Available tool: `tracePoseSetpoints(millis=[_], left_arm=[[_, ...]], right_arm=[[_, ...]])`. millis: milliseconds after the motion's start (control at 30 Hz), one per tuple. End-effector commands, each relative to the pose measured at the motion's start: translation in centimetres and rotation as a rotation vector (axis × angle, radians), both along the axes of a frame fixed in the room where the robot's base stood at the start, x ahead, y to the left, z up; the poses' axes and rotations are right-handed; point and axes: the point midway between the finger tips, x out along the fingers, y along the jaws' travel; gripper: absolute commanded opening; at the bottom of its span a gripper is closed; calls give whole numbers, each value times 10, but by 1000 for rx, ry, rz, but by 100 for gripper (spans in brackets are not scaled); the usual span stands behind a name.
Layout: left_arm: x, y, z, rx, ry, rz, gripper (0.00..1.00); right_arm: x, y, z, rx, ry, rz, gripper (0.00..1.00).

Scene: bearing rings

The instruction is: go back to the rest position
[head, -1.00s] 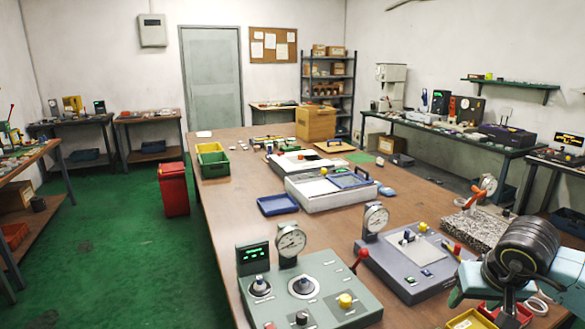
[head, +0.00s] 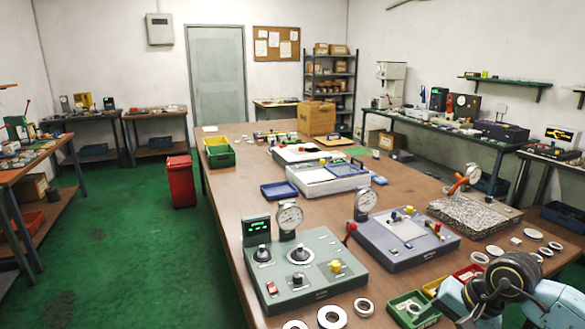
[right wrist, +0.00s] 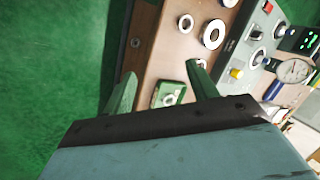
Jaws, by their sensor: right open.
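My right gripper (right wrist: 160,87) is open, its two green fingers spread with nothing between them. In the right wrist view it hangs over the near edge of the table (right wrist: 142,62), and a small green tray (right wrist: 168,92) shows beyond the gap. In the head view my right arm fills the lower right corner, and its fingertips are hard to make out. Bearing rings lie on the table, one large ring (head: 331,317) near the front edge and another ring (head: 363,307) beside it. My left gripper is not in view.
A green-grey gauge station (head: 315,265) and a grey gauge station (head: 410,235) stand on the table. A green tray (head: 405,311), a red tray (head: 467,272) and a granite block (head: 470,212) are near my right arm. Green floor (head: 140,270) lies open at left.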

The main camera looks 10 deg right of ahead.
Motion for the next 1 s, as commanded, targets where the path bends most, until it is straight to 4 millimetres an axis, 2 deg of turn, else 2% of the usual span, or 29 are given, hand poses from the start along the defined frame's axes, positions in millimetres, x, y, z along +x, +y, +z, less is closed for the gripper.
tracePoseSetpoints(millis=[33,133,267,333,467,500,567,633,667,700,767,800,867,967,1000], left_arm=[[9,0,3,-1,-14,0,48],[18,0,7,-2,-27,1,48],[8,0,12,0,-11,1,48],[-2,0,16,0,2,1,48],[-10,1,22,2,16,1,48],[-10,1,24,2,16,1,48],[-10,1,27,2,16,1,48],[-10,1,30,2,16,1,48],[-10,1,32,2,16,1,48],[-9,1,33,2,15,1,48],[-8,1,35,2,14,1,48],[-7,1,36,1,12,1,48],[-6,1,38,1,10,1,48],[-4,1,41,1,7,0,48],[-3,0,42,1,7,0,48]], right_arm=[[0,11,-9,99,38,-67,58],[2,36,-26,331,134,-242,58],[8,66,-51,713,336,-584,58],[14,77,-70,961,499,-848,58],[18,74,-118,1385,828,-1395,58],[15,69,-138,1498,925,-1566,58],[4,59,-172,1660,1069,-1837,58],[-17,47,-216,1829,1216,-2160,58],[-28,42,-234,-1790,-1199,2166,58],[-46,37,-258,-1653,-1112,2066,58],[-76,32,-292,-1467,-985,1920,58],[-99,30,-313,-1355,-899,1828,58],[-134,29,-342,-1202,-775,1695,58],[-199,34,-382,-983,-574,1486,58],[-227,37,-395,-904,-492,1408,58]])
